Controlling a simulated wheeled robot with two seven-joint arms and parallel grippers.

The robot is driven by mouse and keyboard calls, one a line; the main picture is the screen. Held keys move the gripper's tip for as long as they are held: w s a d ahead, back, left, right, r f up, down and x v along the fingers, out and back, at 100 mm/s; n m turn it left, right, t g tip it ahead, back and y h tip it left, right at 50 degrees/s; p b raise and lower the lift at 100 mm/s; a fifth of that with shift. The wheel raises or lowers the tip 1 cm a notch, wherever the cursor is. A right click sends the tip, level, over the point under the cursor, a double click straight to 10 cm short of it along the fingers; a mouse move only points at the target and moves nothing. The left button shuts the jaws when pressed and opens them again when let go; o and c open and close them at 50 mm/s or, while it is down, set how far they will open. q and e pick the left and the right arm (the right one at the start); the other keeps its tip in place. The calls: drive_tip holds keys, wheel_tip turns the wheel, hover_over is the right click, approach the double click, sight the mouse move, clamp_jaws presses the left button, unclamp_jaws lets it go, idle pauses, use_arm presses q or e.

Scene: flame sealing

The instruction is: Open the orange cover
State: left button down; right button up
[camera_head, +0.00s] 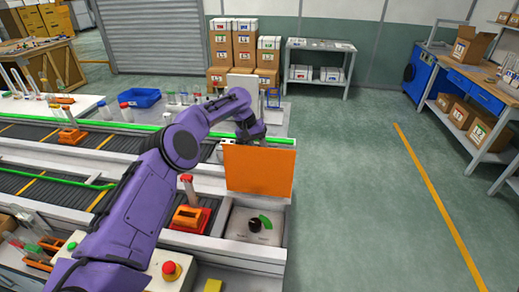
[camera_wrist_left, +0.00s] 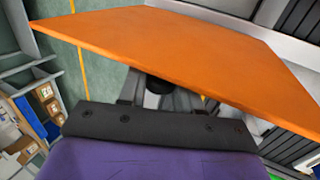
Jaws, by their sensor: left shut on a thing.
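The orange cover (camera_head: 259,171) stands raised, close to upright, at the back of a grey control box in the head view. Below it the box face shows a black knob (camera_head: 254,226) with a green arc. My left gripper (camera_head: 249,140) is behind the cover's top edge, partly hidden by it, and is shut on the cover. In the left wrist view the cover (camera_wrist_left: 190,50) spans the picture as a flat orange plate just ahead of the dark gripper base. The fingertips are mostly hidden there. My right gripper is not in view.
Conveyor lines (camera_head: 45,185) with green rails run along the left. An orange block on a red base (camera_head: 190,215) and a red emergency button (camera_head: 171,270) are near the control box. The floor (camera_head: 350,190) to the right is clear.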

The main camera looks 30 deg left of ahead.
use_arm(q)
drive_tip(key=c, duration=0.9)
unclamp_jaws()
drive_tip(key=shift+f, duration=0.1)
drive_tip(key=shift+o, duration=0.2)
drive_tip(key=v, duration=1)
drive_tip(key=shift+r, duration=0.3)
